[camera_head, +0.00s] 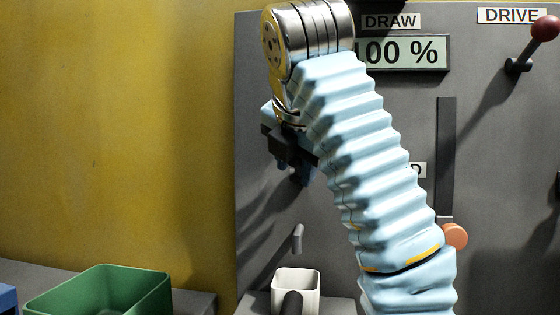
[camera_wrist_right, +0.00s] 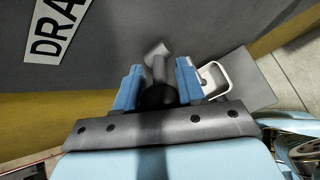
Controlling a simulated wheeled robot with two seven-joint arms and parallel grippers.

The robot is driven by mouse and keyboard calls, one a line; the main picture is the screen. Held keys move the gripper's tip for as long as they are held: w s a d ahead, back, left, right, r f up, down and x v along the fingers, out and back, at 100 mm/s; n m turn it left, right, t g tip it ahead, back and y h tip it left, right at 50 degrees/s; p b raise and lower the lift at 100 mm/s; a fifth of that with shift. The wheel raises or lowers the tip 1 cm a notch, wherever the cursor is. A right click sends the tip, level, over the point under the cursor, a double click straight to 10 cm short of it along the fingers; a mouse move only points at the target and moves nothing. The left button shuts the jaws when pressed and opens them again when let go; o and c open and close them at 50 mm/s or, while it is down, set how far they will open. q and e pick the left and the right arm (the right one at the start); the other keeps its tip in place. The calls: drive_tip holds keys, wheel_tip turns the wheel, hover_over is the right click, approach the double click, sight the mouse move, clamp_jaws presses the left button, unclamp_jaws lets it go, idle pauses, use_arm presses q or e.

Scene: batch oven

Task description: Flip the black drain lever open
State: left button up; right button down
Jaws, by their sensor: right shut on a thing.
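My right gripper (camera_wrist_right: 158,88) has its two blue fingers on either side of a dark, rounded piece, the black drain lever (camera_wrist_right: 157,97), and is shut on it. Most of the lever is hidden between the fingers and behind the gripper body. In the head view my right gripper (camera_head: 290,150) is against the grey panel, partly covered by my right arm, and the lever cannot be made out there. A grey spout (camera_head: 298,238) sticks out of the panel below the gripper. It also shows just beyond the fingers in the wrist view (camera_wrist_right: 157,54). My left gripper is not in view.
A white cup (camera_head: 311,283) stands on a ledge below the spout. A green bin (camera_head: 100,290) is at lower left. The grey panel (camera_head: 500,130) carries a "100 %" display (camera_head: 415,52), a red-knobbed drive lever (camera_head: 545,28) and a slot with an orange knob (camera_head: 455,236).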

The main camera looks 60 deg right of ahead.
idle(0.3)
drive_tip(key=c, duration=0.8)
unclamp_jaws()
drive_tip(key=shift+d, duration=0.1)
drive_tip(key=shift+s+r, duration=0.1)
drive_tip(key=shift+s+a+r, duration=0.15)
drive_tip(key=shift+a+r, duration=0.15)
drive_tip(key=shift+a, duration=0.05)
drive_tip(key=s+a, duration=0.2)
drive_tip(key=a, duration=0.1)
drive_tip(key=s+a, duration=0.2)
drive_tip(key=a, duration=0.2)
drive_tip(key=s+a, duration=0.2)
drive_tip(key=a, duration=0.1)
drive_tip(key=shift+s+a, duration=0.1)
drive_tip(key=shift+a, duration=0.1)
